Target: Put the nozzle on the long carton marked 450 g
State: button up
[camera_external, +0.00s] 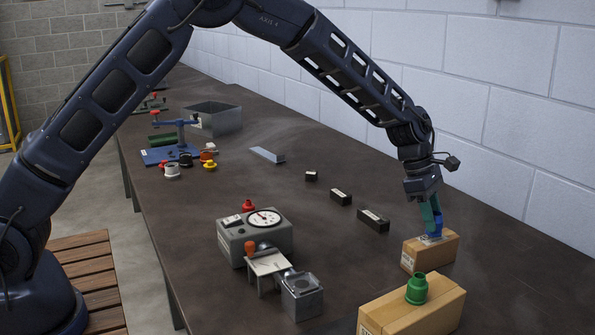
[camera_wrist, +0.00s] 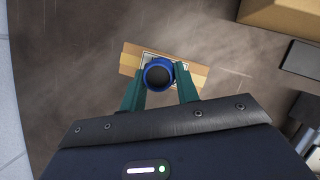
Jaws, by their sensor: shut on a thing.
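My gripper (camera_external: 433,224) points down at the far right of the table, its green fingers shut on a blue round nozzle (camera_external: 438,226). In the wrist view the nozzle (camera_wrist: 159,75) shows as a blue ring with a dark opening between the fingertips. It is over the top of a small tan carton (camera_external: 430,253), which also shows in the wrist view (camera_wrist: 131,60). I cannot tell whether it touches the carton. A longer tan carton (camera_external: 392,315) lies nearer the camera, with a green fitting (camera_external: 417,288) on top. I cannot read the carton labels.
Several black blocks, one of them here (camera_external: 373,220), lie in a row left of the small carton. A grey dial gauge box (camera_external: 255,240) and a small stand (camera_external: 268,265) are left of the cartons. A metal bin (camera_external: 215,117) is farther back. The middle of the table is mostly clear.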

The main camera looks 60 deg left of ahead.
jog(key=shift+f, duration=0.65)
jog(key=o, duration=0.9)
jog(key=shift+f, duration=0.15)
jog(key=shift+o, duration=0.2)
